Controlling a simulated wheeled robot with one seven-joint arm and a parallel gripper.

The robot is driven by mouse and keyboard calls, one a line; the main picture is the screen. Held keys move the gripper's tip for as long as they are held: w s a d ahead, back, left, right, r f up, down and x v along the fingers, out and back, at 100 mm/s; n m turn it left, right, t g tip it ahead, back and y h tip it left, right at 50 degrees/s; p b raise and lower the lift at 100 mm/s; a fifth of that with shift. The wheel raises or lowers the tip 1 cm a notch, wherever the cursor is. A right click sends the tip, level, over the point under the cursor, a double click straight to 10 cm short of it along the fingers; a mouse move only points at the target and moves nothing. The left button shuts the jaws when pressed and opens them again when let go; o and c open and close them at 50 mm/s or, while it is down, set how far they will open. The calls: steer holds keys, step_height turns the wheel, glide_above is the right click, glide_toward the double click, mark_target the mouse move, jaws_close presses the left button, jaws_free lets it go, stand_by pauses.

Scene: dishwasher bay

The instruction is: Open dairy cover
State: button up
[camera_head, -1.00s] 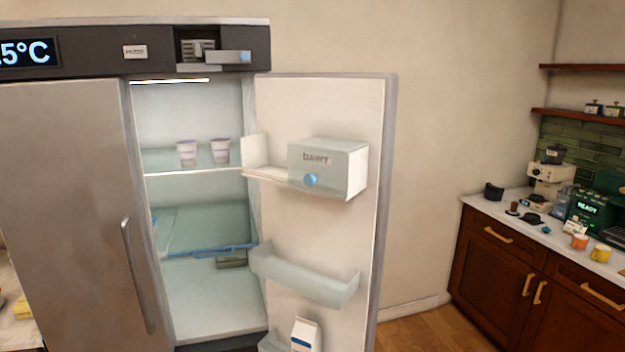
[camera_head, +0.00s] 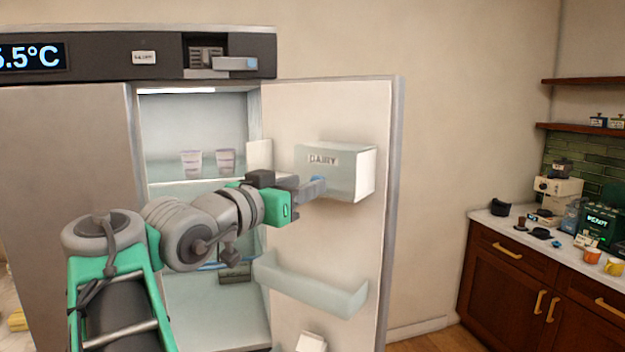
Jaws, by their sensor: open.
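The dairy cover (camera_head: 318,161) is a pale, see-through front marked DAIRY on a white box (camera_head: 367,168) on the inside of the open fridge door (camera_head: 340,237). The cover looks closed. A blue knob (camera_head: 319,181) sits low on the cover and is mostly hidden by my gripper. My gripper (camera_head: 316,188) is open, with its grey fingers at the knob in front of the cover's lower edge. I cannot tell whether the fingers touch the knob.
A clear door bin (camera_head: 311,289) hangs below the box, with a white carton (camera_head: 311,342) lower down. My arm spans the fridge opening. A counter (camera_head: 509,228) stands at the right.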

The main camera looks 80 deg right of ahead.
mark_target(332, 169)
steer(key=x, duration=0.4)
steer(key=shift+w+p, duration=0.1)
steer(key=shift+p, duration=0.3)
steer(key=shift+c, duration=0.5)
jaws_close()
stand_by(0.5)
